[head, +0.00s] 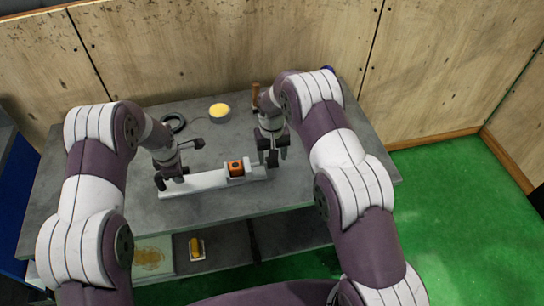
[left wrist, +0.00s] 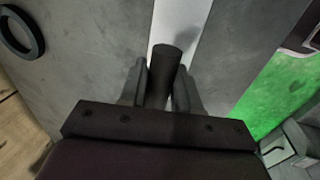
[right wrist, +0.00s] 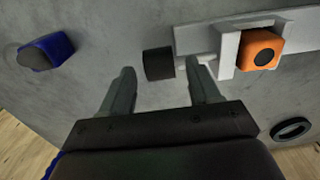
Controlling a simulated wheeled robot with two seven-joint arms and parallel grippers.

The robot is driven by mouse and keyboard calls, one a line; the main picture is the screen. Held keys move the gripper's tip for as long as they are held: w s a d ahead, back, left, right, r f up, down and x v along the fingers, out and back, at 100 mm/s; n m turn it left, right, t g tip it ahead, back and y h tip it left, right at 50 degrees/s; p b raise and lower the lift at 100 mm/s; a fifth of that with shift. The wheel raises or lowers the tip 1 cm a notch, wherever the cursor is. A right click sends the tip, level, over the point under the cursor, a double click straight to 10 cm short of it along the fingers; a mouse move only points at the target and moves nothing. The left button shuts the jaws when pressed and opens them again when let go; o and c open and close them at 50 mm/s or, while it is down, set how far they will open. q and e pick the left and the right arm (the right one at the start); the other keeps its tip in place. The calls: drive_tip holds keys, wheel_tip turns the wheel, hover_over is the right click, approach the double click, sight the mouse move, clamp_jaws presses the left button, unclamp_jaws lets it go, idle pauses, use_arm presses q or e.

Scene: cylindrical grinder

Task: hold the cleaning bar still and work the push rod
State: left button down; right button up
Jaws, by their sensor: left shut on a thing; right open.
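The white cleaning bar (head: 205,182) lies along the table with an orange block (head: 236,168) near its right end. My left gripper (left wrist: 160,72) is shut on a dark upright post (left wrist: 165,65) at the bar's left end; the white bar (left wrist: 182,22) runs under it. My right gripper (right wrist: 158,80) is open and points down past the bar's right end. A black block-shaped end, seemingly the push rod (right wrist: 158,63), shows between its fingertips, with gaps on both sides. The orange block also shows in the right wrist view (right wrist: 260,52), beside a white bracket.
A grey table (head: 120,190) carries a black ring (head: 173,122), a yellow round dish (head: 219,112) and a wooden handle (head: 255,94) at the back. A blue object (right wrist: 45,52) shows in the right wrist view. The table's front right is clear.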

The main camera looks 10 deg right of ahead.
drive_tip(key=shift+f, duration=0.8)
clamp_jaws()
drive_tip(key=shift+a, duration=1.8)
unclamp_jaws()
